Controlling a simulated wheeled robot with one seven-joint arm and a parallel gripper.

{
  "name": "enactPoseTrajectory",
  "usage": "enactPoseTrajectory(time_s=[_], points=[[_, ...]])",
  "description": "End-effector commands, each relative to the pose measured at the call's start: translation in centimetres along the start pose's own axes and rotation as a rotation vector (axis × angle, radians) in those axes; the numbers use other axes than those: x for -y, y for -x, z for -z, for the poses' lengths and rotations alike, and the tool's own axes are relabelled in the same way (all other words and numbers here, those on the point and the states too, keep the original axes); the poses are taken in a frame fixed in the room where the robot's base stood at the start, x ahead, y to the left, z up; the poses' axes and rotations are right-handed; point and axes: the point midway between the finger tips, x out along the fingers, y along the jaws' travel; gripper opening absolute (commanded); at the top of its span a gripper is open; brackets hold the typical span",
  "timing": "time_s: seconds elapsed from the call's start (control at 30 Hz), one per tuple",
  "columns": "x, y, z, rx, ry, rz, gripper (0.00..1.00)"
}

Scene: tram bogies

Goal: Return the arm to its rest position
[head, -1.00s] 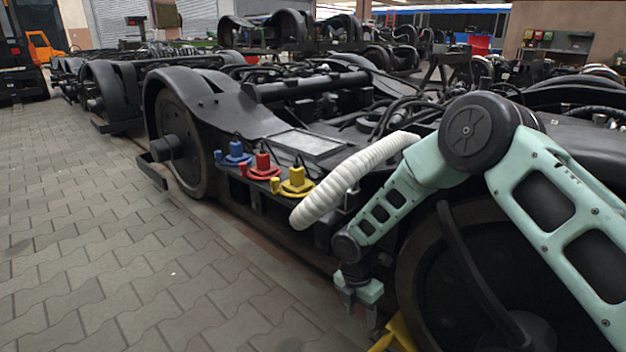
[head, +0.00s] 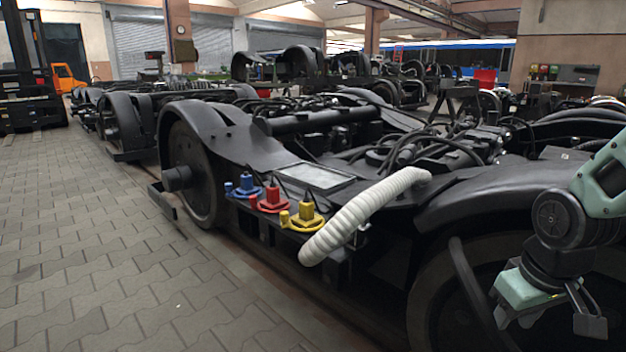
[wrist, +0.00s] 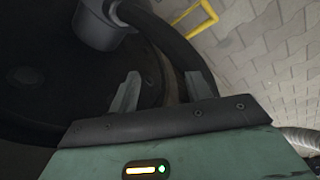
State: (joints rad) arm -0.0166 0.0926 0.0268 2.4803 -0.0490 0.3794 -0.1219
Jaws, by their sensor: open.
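My gripper (head: 550,322) hangs at the lower right of the head view, in front of the near bogie wheel. Its two fingers are apart and nothing is between them. In the wrist view my gripper (wrist: 153,92) also shows open and empty, with the dark wheel (wrist: 50,60) and a curved black hose behind the fingers. Part of my arm runs out of the head view at the right edge.
The black bogie (head: 235,140) fills the middle and right. Blue (head: 244,184), red (head: 272,198) and yellow (head: 306,215) plugs sit on its side beside a white corrugated hose (head: 365,215). Paved floor at left is clear.

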Motion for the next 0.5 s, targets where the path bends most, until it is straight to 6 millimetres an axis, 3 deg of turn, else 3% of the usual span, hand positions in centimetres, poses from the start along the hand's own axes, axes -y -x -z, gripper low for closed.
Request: enactPoseTrajectory(time_s=[0.13,0.33,0.5], points=[[-0.7,1.6,-2.5,-0.047,-0.217,0.003,0.49],[6.6,4.9,-2.6,0.007,-0.016,0.064,0.49],[12.5,7.9,-4.5,0.061,0.168,0.104,0.49]])
